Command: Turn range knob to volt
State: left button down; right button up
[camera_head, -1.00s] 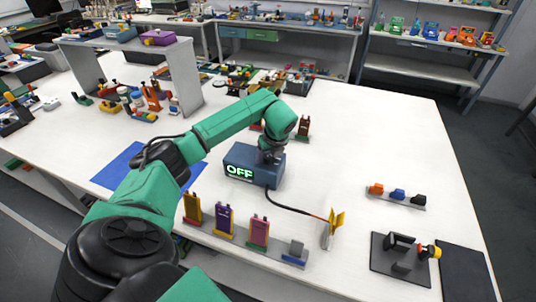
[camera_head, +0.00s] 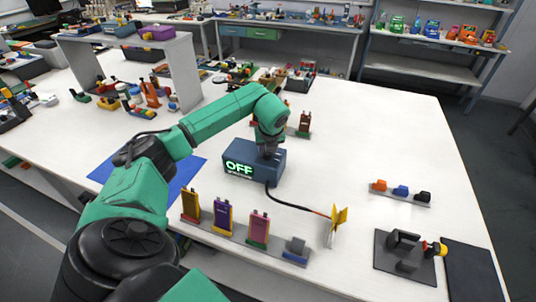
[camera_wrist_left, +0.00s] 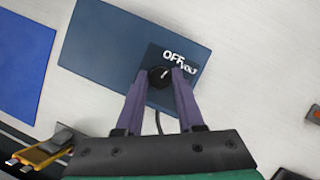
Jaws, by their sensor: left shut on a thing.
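The meter is a dark blue box (camera_head: 240,170) on the white table, with a lit "OFF" display on its front face in the head view. It also shows in the left wrist view (camera_wrist_left: 105,45), with "OFF" and partly covered "VOLT" lettering on a dark panel. The black range knob (camera_wrist_left: 160,76) has a white pointer line tilted towards the "OFF" side. My left gripper (camera_head: 268,152) comes down on top of the box; in the wrist view its purple fingers (camera_wrist_left: 160,85) are shut on the knob, one on each side. My right gripper is not in view.
A cable runs from the box to yellow probes (camera_head: 338,222). Several pouch cells in a rack (camera_head: 225,215) stand in front. A blue mat (camera_head: 185,178) lies left. A small rack with coloured blocks (camera_head: 402,192) and a black fixture (camera_head: 405,262) are at right. The table's right middle is clear.

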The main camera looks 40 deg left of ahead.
pick_arm(q)
jog(key=m+t+h+b, duration=0.1)
jog(key=m+b, duration=0.1)
jog(key=m, duration=0.1)
jog(key=shift+a+f, duration=0.1)
jog(key=shift+s+m+t+h+b, duration=0.1)
jog(key=shift+m+t+h+b, duration=0.25)
jog(key=shift+m+b, duration=0.6)
jog(key=shift+r+m, duration=0.2)
jog(key=shift+m, duration=0.25)
jog(key=c, duration=0.5)
grip_release()
